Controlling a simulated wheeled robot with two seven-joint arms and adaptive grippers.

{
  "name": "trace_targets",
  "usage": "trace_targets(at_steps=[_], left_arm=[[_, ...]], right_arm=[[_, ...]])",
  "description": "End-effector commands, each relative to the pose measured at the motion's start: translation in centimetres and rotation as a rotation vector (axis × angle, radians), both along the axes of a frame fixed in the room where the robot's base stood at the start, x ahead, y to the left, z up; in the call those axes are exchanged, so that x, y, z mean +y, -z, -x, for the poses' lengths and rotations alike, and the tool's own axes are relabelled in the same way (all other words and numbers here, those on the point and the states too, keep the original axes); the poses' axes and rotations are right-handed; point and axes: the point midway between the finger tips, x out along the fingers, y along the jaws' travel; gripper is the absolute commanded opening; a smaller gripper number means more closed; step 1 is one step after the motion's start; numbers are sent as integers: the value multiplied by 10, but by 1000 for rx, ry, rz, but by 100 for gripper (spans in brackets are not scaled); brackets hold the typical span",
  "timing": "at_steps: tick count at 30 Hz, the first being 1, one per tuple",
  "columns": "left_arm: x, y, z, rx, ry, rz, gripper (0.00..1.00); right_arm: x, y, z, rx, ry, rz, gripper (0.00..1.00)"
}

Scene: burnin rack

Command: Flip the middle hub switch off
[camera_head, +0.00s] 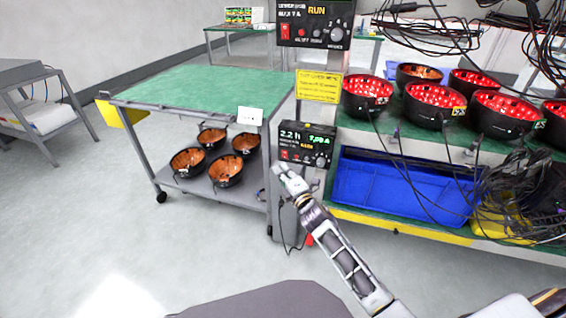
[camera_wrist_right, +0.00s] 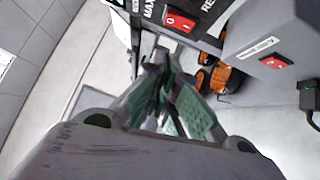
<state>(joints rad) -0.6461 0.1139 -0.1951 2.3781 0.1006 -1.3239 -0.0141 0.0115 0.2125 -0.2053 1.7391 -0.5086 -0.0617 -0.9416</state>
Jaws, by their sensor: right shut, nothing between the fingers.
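My right gripper (camera_head: 283,170) is shut and empty, just in front of and below the lower black power unit (camera_head: 305,143) with a lit display. In the right wrist view its fingers (camera_wrist_right: 160,62) point at a black panel (camera_wrist_right: 154,18) with a red rocker switch (camera_wrist_right: 178,22). A second red rocker switch (camera_wrist_right: 272,62) sits on a grey box (camera_wrist_right: 262,30) to the right. No contact with either switch is visible. I cannot tell which switch is the middle hub one, or its position. An upper black unit (camera_head: 313,22) shows RUN and a red switch (camera_head: 285,31). My left gripper is out of view.
A green-topped cart (camera_head: 190,88) with several orange-lined bowls on its lower shelf stands left. Right, a rack holds red-lit black bowls (camera_head: 367,92), a blue bin (camera_head: 400,190) and hanging cables (camera_head: 520,190). The floor in front is clear.

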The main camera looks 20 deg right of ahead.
Motion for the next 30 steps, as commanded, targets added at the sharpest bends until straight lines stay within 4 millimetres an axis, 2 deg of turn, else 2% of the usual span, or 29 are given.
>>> trace_targets(at_steps=[7,18,22,30], left_arm=[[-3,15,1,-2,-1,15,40],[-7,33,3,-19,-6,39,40],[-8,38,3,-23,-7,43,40],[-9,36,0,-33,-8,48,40]], right_arm=[[3,-1,-19,-1,0,1,0],[-14,-4,-43,0,-1,1,0],[-17,-5,-48,1,-1,0,0],[-19,-6,-50,1,-1,-1,0]])
